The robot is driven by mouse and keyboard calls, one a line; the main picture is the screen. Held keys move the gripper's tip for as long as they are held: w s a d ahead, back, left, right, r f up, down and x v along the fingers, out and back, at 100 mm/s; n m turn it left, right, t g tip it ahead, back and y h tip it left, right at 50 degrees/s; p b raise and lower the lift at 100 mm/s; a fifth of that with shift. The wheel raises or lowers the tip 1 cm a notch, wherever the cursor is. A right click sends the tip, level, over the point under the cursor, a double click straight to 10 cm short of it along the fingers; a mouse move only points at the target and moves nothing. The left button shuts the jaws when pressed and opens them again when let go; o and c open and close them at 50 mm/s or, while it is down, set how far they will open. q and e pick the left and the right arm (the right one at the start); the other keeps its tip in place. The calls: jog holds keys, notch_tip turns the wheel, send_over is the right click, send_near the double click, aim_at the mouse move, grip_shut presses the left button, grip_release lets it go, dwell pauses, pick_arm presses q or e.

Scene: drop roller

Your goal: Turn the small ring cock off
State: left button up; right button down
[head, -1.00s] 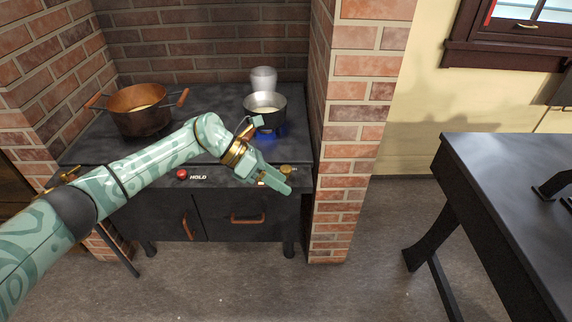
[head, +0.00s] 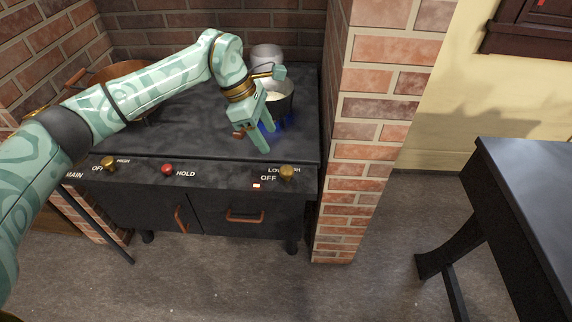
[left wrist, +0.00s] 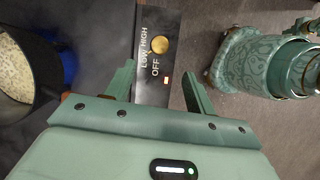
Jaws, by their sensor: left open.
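The small ring cock is a brass knob (head: 287,172) on the right of the stove's front panel, by the words LOW, HIGH and OFF. A small lit red lamp (head: 257,185) sits below OFF. The knob also shows in the left wrist view (left wrist: 160,45), ahead between the fingers. Its exact pointing is too small to tell. My left gripper (head: 266,139) is open and empty, over the stove top behind the panel, apart from the knob. My right gripper is not in view.
A copper pot (head: 93,75) stands at the back left, partly behind my arm. Another brass knob (head: 108,163) and a red HOLD button (head: 167,169) are on the panel. A brick pillar (head: 350,140) borders the stove's right side. The floor in front is clear.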

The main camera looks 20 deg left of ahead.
pick_arm(q)
jog(key=b, duration=0.2)
send_near(286, 169)
notch_tip(286, 169, down, 3)
jog(key=x, duration=0.3)
jog(key=d+b+x, duration=0.1)
jog(key=x, duration=0.2)
jog(key=shift+r, duration=0.25)
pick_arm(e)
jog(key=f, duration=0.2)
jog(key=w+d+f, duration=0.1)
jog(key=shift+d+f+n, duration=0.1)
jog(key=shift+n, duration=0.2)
pick_arm(q)
jog(key=shift+r, duration=0.1)
jog(key=c, duration=1)
